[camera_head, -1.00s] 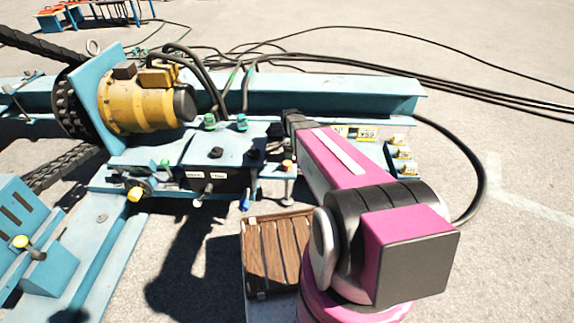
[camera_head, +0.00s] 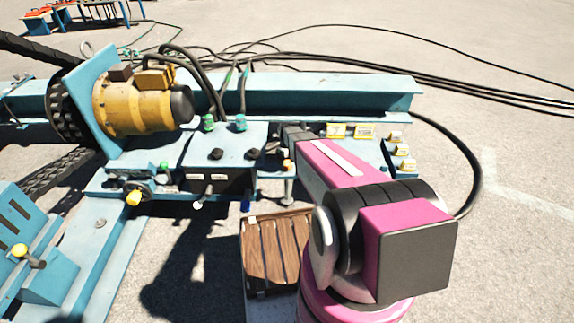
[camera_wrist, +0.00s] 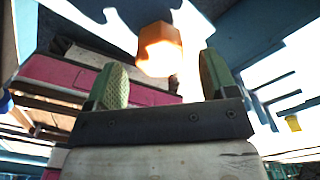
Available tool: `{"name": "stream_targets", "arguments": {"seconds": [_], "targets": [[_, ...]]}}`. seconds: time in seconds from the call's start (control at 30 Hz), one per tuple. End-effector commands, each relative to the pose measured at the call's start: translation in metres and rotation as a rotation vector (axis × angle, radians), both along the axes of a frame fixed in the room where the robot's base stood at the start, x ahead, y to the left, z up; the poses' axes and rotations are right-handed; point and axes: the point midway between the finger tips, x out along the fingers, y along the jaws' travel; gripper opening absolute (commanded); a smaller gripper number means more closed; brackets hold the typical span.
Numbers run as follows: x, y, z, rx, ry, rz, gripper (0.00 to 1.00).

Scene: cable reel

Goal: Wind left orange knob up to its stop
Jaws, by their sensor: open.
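An orange knob (camera_wrist: 159,50) shows in the wrist view, just beyond and between the two green-padded fingers of my gripper (camera_wrist: 162,76). The fingers stand wide apart, with visible gaps on both sides of the knob. In the head view a small orange knob (camera_head: 287,165) sits at the front edge of the blue bench, beside the end of my pink arm. My fingers are hidden in that view. I cannot tell whether another orange knob lies behind my arm.
A yellow motor (camera_head: 140,103) stands on the blue frame at left. Small levers and a yellow knob (camera_head: 134,197) line the bench front. A wooden slatted crate (camera_head: 270,250) stands below. Black cables (camera_head: 470,90) cross the back. Open ground lies at right.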

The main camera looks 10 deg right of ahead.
Motion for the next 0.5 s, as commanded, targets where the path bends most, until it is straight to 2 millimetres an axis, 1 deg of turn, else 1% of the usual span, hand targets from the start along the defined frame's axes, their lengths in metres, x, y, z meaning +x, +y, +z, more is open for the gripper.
{"name": "stream_targets", "arguments": {"seconds": [0.03, 0.1, 0.2, 0.33, 0.5], "targets": [[0.001, 0.0, -0.009, 0.0, 0.0, 0.0, 0.79], [0.001, 0.0, -0.019, 0.0, 0.001, 0.0, 0.79], [0.001, 0.0, -0.027, 0.0, 0.0, 0.001, 0.79], [0.0, 0.0, -0.034, 0.001, -0.001, 0.001, 0.79], [0.0, 0.0, -0.035, 0.0, -0.001, 0.001, 0.79]]}}
